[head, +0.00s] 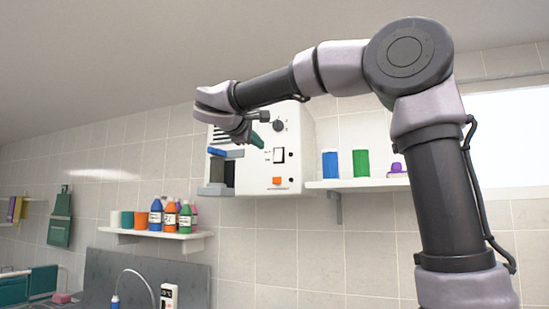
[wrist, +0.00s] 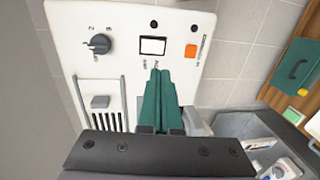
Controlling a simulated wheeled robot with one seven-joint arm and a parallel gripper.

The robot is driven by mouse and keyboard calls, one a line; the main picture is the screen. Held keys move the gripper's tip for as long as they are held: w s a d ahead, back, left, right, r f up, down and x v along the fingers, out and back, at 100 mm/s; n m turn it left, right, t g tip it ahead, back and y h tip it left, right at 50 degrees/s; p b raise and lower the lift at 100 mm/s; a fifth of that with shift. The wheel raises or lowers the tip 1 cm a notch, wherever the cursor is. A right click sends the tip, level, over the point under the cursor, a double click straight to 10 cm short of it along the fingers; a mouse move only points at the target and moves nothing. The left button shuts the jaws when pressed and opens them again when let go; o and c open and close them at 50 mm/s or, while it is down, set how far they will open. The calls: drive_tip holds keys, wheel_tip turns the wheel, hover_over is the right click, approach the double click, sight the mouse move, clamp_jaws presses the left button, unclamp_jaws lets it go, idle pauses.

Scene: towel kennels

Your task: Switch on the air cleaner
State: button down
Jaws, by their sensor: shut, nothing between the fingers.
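The air cleaner (head: 295,168) is a white box on the tiled wall; its front panel also fills much of the wrist view (wrist: 70,20). The panel has a dark dial (wrist: 100,44), a white rocker switch in a black frame (wrist: 153,45), an orange square button (wrist: 190,51) and a grey slider knob (wrist: 100,101) beside a vent. My gripper (wrist: 157,72) is shut and empty, its green fingers pointing at the panel just below the rocker in the wrist view. I cannot tell whether the tips touch the panel. In the head view my gripper (head: 257,141) is left of the rocker.
A shelf (head: 355,184) right of the cleaner holds blue and green canisters and a purple item. A lower shelf (head: 160,234) at left carries several bottles and cups. A green case (wrist: 298,67) shows at right in the wrist view.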

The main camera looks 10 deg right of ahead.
sight(277, 160)
drive_tip(key=x, duration=1.2)
drive_tip(key=shift+w+d+f, duration=0.1)
drive_tip(key=shift+w+d, duration=0.05)
drive_tip(key=shift+w, duration=0.25)
drive_tip(key=shift+w+d+f, duration=0.1)
drive_tip(key=shift+w+d, duration=0.05)
drive_tip(key=shift+f, duration=0.1)
